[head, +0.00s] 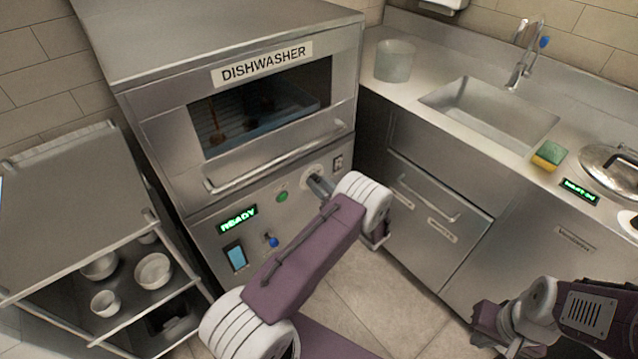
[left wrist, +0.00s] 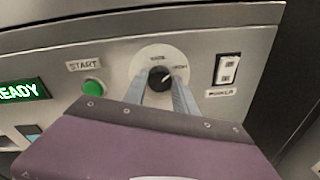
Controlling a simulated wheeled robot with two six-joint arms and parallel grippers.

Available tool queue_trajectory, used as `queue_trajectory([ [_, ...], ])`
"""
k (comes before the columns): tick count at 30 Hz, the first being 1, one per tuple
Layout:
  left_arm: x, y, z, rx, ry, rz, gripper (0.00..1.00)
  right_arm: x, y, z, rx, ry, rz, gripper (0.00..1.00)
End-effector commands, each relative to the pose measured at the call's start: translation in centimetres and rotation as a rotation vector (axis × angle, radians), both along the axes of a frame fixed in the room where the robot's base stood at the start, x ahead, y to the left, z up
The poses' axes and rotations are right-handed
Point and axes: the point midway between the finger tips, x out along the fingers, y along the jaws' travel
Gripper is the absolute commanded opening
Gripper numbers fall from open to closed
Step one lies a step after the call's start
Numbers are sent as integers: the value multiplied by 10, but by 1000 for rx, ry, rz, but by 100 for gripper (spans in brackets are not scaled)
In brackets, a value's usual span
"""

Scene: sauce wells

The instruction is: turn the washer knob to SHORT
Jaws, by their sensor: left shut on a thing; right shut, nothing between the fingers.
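The dishwasher (head: 160,130) has a lower front panel with a round control knob. In the left wrist view the black knob (left wrist: 160,76) sits on a white dial plate (left wrist: 168,56) with small labels at the top and right, too small to read surely. Its light pointer mark seems to point up and right. My left gripper (head: 318,184) is at this knob, its two grey fingers (left wrist: 160,88) shut on the knob's sides. In the head view the fingers mostly hide the knob. My right gripper (head: 488,322) is low at the right, away from the panel, seen only in part.
The panel also bears a green START button (left wrist: 93,88), a POWER switch (left wrist: 228,69) and a green READY display (head: 237,219). A cart (head: 75,210) with bowls stands left. The counter (head: 405,93) with a sink (head: 490,112) is right. Floor (head: 385,300) is open between.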

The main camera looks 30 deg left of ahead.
Motion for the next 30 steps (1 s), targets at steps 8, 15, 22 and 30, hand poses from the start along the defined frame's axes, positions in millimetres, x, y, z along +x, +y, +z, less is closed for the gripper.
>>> queue_trajectory([
  [8, 1, 0, 0, 69, 171, 0, 0, 0, 0, 3, 0, 0, 0, 0],
  [15, 1, -1, 0, 107, 259, -2, 0, 0, 0, 4, 0, 0, 0, 0],
  [22, 1, -1, 0, 120, 292, -2, 0, 0, 0, 4, 0, 0, 0, 0],
  [30, 1, -1, 0, 122, 295, -1, 0, 0, 0, 4, 0, 0, 0, 0],
])
